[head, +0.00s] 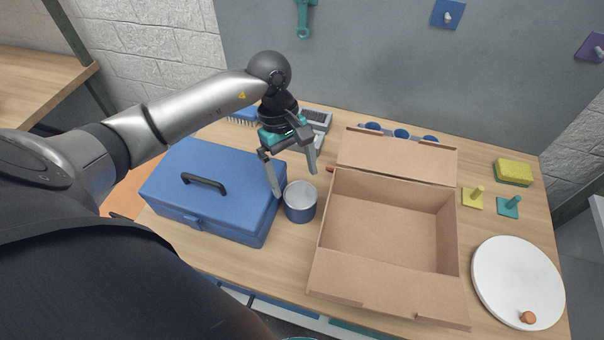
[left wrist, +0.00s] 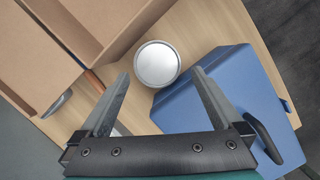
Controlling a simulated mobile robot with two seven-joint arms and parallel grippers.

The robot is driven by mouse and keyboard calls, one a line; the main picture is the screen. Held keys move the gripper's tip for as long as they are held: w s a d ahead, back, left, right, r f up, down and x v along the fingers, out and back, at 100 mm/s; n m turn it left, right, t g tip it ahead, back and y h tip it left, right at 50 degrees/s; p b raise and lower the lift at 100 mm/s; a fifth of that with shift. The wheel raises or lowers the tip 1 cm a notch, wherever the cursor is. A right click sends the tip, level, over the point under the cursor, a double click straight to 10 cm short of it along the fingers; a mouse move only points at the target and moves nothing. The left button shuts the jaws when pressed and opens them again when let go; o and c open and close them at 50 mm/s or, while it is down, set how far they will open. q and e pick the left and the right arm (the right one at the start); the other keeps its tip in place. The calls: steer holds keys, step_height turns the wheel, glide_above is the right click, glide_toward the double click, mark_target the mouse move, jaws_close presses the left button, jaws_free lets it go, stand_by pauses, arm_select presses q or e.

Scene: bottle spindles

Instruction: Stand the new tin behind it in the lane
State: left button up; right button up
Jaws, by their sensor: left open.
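A blue tin with a pale silver top (head: 300,201) stands upright on the wooden table, in the narrow gap between the blue toolbox and the open cardboard box. It also shows in the left wrist view (left wrist: 157,63), beyond my fingertips and roughly centred between them. My left gripper (head: 294,183) is open and empty, pointing down just above and behind the tin, its fingers apart. It shows in the left wrist view (left wrist: 161,74) too. I see no second tin and cannot make out a marked lane. My right gripper is not in view.
The blue toolbox (head: 215,190) with a black handle closely flanks the tin on the left. The open cardboard box (head: 385,290) is on the right. A white disc (head: 518,282), yellow sponge (head: 513,172) and small pegs stand farther right. Blue round things (head: 401,134) sit behind the box.

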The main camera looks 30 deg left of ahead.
mark_target(300, 195)
arm_select(q)
steer(key=x, duration=0.4)
steer(key=shift+f, duration=0.1)
steer(key=shift+d+f, duration=0.15)
steer(key=shift+f, duration=0.25)
steer(key=shift+w+x, duration=0.2)
steer(key=shift+x, duration=2.15)
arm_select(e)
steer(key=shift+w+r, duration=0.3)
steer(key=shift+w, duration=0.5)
arm_select(q)
steer(key=shift+c, duration=0.4)
steer(key=c, duration=1.5)
step_height(300, 195, up, 20)
steer(key=shift+p, duration=0.35)
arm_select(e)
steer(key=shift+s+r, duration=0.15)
